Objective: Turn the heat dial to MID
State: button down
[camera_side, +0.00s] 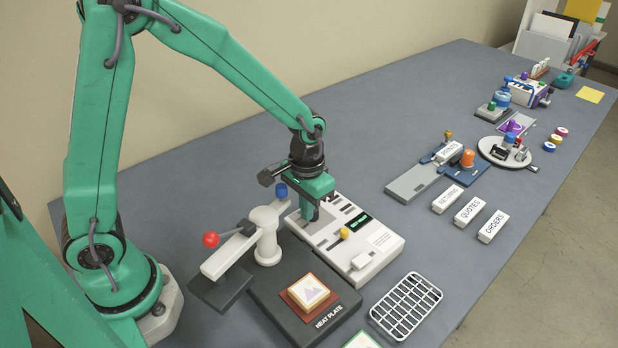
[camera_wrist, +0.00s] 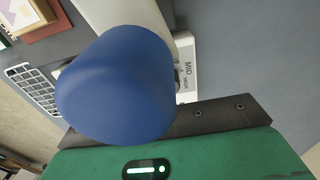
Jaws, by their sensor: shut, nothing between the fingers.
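The white control unit (camera_side: 372,250) stands on the bench in the side view, with a yellow knob (camera_side: 344,233) and a dark display with green lettering. My gripper (camera_side: 311,216) points down over the back-left part of this unit with its jaws shut. The heat dial is not clearly visible; it may be hidden under the gripper. In the wrist view a white panel edge (camera_wrist: 187,75) shows the printed word MID with smaller print beside it. A large blue cap (camera_wrist: 115,85) fills the middle of that view and hides the fingertips. I cannot tell whether the fingers touch anything.
The dark heat plate (camera_side: 275,310) bears a framed tile (camera_side: 308,291). A white rack (camera_side: 407,306) lies to the right. The bench behind the control unit is clear.

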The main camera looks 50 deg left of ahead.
jog(key=shift+a, duration=0.55)
jog(key=shift+w+a, duration=0.15)
jog(key=shift+a, duration=0.2)
dwell(0.5)
jog(key=shift+a, duration=0.1)
jog(key=shift+s, duration=0.4)
notch_tip(320, 180, up, 6)
dwell(0.9)
